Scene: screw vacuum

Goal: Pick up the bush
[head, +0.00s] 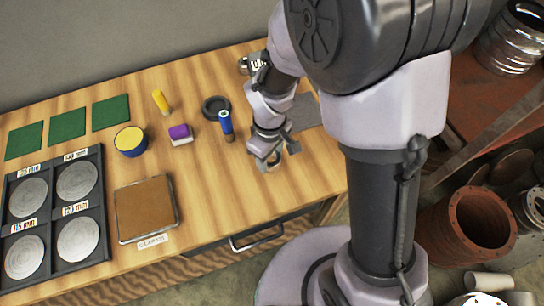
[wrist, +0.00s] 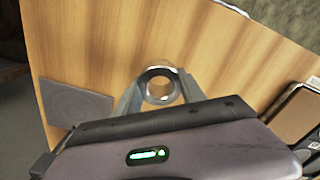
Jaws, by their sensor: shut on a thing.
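The bush is a short, shiny metal ring. In the wrist view the bush (wrist: 160,85) sits between the two fingers of my gripper (wrist: 157,90), its round bore facing the camera. My gripper is shut on it, with a finger on each side. In the head view my gripper (head: 270,158) is over the right part of the wooden table, and the bush (head: 269,165) shows between the fingertips. I cannot tell whether the bush touches the table or is lifted.
Left of my gripper are a blue-handled tool (head: 227,126), a black ring (head: 216,106), a purple-and-white block (head: 181,134) and a blue tin (head: 130,141). A brown tray (head: 146,209) and a black rack (head: 54,219) of discs lie further left. The table (head: 225,185) has clear wood in front.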

